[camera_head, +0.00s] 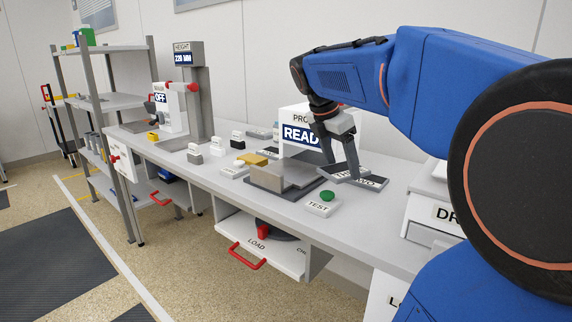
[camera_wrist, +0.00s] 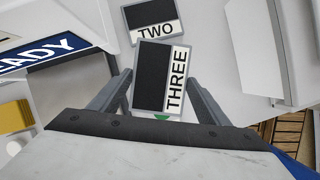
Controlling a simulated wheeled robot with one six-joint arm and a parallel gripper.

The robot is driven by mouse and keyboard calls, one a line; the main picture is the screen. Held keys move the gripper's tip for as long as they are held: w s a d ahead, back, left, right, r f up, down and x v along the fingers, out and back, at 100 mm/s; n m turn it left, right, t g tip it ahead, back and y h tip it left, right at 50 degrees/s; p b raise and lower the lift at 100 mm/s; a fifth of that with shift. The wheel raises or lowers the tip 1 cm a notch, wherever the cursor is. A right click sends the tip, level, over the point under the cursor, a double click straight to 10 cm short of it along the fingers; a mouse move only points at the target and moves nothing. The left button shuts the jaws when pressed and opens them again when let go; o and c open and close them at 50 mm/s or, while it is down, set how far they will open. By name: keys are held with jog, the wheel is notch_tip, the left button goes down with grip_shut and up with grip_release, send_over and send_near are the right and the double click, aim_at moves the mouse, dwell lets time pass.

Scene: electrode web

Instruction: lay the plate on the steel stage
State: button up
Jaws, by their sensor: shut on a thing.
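My gripper (camera_head: 342,169) is shut on a small dark plate with a white strip reading THREE (camera_wrist: 150,75). In the wrist view its fingers (camera_wrist: 161,76) stand at the plate's two sides. In the head view the plate is low over the right part of the bench, partly hidden by the fingers; I cannot tell how far it is lifted. Another dark plate, labelled TWO (camera_wrist: 149,15), lies beside it on the bench. A grey metal block (camera_head: 266,180), apparently the steel stage, stands on a dark base left of my gripper, with its top bare.
A probe unit reading READY (camera_head: 300,134) stands behind the block. A TEST box with a green button (camera_head: 327,195) sits near the bench's front edge. A yellow block (camera_head: 252,158) and several small labelled blocks lie further left. A white drawer unit (camera_head: 430,212) is at right.

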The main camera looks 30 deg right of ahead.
send_over(292, 170)
jog(key=a, duration=0.1)
jog(key=shift+w+a, duration=0.15)
jog(key=shift+f, duration=1.8)
jog(key=shift+f, duration=0.1)
jog(key=o, duration=1.1)
jog(key=v, duration=1.2)
